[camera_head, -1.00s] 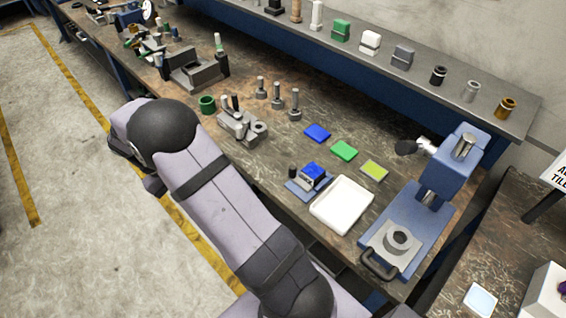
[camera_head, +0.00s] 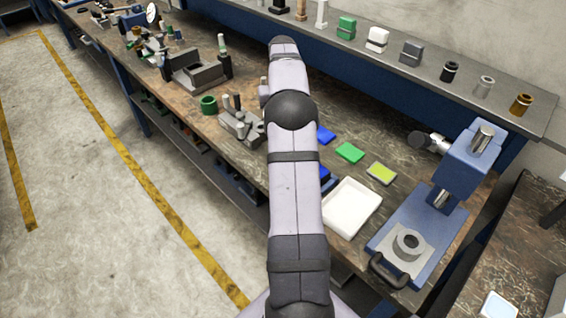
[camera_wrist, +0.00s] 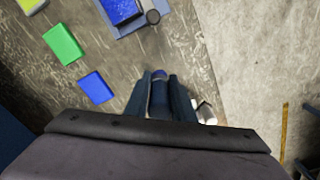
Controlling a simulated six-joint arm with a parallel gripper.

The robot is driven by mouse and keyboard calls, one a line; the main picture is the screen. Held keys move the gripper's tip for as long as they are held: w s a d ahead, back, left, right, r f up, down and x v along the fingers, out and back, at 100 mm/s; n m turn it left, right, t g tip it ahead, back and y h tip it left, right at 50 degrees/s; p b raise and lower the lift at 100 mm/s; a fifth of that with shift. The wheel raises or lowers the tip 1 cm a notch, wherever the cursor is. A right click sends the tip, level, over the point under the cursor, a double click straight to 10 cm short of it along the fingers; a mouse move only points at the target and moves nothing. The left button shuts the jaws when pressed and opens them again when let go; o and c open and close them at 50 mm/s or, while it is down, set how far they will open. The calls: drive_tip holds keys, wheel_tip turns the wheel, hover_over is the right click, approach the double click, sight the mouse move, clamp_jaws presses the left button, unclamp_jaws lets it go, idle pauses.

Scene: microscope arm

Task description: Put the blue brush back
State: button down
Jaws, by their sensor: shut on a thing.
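In the wrist view my gripper (camera_wrist: 158,84) is shut on a slim blue, round-ended thing, which looks like the blue brush (camera_wrist: 158,92). Most of its length is hidden between the fingers and below. In the head view my arm stretches over the bench and hides the gripper and the brush. A grey holder (camera_head: 237,121) with upright tools stands on the bench left of my arm; its right part is partly covered. A small pale cylinder (camera_wrist: 206,113) shows right of the fingers in the wrist view; I cannot tell what it is.
Blue (camera_head: 325,135), green (camera_head: 349,153) and yellow-green (camera_head: 381,173) pads lie right of my arm. A green cup (camera_head: 208,105) stands left of the holder. A raised shelf (camera_head: 395,65) runs behind.

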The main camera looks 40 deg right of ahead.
drive_tip(key=shift+f+p, duration=1.5)
drive_tip(key=shift+f, duration=3.45)
drive_tip(key=shift+f, duration=0.15)
drive_tip(key=c, duration=1.5)
unclamp_jaws()
wheel_tip(320, 180, up, 12)
drive_tip(key=b, duration=0.3)
drive_tip(key=shift+d, duration=0.1)
